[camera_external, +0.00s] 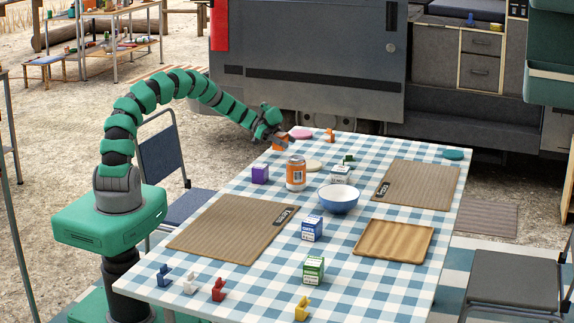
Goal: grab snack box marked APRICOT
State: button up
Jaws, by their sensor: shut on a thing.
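My green segmented arm reaches over the far left part of the checked table (375,285). My gripper (277,136) is shut on a small orange box (281,144) at the table's far left edge. The gripper partly covers the box, and I cannot read any marking on it. I cannot tell whether the box touches the tabletop.
An orange jar or can (296,173) and a blue bowl (338,198) stand mid-table. A pink disc (301,134) lies right of the gripper. Two brown mats (230,229) (420,185) and a wooden tray (393,241) lie flat. Small coloured clips (218,289) line the front.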

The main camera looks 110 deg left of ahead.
jog(key=s+d, duration=0.3)
jog(key=d, duration=0.1)
jog(key=s+d+r+p, duration=0.1)
jog(key=s+d, duration=0.2)
jog(key=d, duration=0.2)
jog(key=s+d+p, duration=0.1)
jog(key=s+d, duration=0.2)
jog(key=d, duration=0.1)
jog(key=shift+d+r, duration=0.15)
jog(key=shift+r, duration=0.1)
